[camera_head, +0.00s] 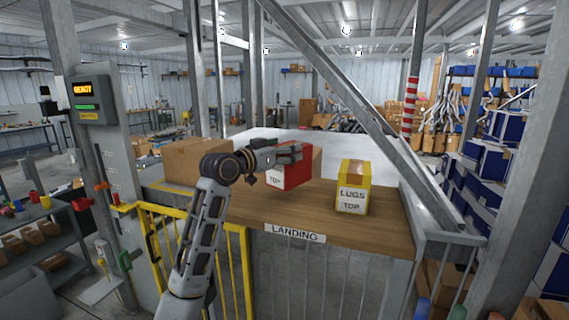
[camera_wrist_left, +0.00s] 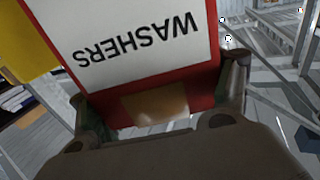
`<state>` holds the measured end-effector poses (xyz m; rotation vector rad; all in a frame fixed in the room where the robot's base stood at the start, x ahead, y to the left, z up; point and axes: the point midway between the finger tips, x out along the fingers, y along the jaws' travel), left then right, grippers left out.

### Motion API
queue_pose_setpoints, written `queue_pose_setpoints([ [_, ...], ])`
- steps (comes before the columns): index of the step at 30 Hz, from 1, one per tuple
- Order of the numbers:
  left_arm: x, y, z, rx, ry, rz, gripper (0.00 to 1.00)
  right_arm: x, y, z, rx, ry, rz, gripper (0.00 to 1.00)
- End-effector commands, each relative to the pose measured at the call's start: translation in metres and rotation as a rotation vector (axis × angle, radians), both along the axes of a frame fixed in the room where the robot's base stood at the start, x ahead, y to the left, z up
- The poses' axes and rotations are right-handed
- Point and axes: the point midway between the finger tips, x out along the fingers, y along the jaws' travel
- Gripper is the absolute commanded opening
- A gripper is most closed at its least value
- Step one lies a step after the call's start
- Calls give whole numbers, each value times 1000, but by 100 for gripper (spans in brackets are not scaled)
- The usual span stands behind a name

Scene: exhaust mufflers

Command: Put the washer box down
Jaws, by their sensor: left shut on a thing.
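The washer box (camera_head: 294,177) is red with a white label, and part of the label reads TOP in the head view. In the left wrist view the washer box (camera_wrist_left: 205,72) shows the word WASHERS upside down and a tan tape patch near the gripper. My left gripper (camera_head: 287,155) is shut on it, with one finger on each side. The box is over the wooden landing deck (camera_head: 385,225); I cannot tell whether its bottom touches the boards. The gripper and arm hide part of it. My right gripper is not in view.
A yellow box labelled LUGS TOP (camera_head: 353,190) stands on the deck to the right. A large cardboard box (camera_head: 195,160) is at the deck's left, and another is partly hidden behind the washer box. A yellow gate (camera_head: 245,270) and a diagonal steel beam (camera_head: 350,90) border the landing.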

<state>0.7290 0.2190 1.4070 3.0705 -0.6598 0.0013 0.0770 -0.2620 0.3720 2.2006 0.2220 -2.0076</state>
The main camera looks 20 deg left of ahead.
Motion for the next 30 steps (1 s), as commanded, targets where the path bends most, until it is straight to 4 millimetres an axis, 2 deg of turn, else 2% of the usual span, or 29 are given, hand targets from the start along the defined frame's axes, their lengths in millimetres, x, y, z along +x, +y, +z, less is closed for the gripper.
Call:
queue_pose_setpoints([
  [11,0,0,-1,-1,-3,0,18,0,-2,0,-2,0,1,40],
  [24,0,0,-35,-1,-1,-1,18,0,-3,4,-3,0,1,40],
  [30,-1,0,-40,0,-3,0,18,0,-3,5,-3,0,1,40],
])
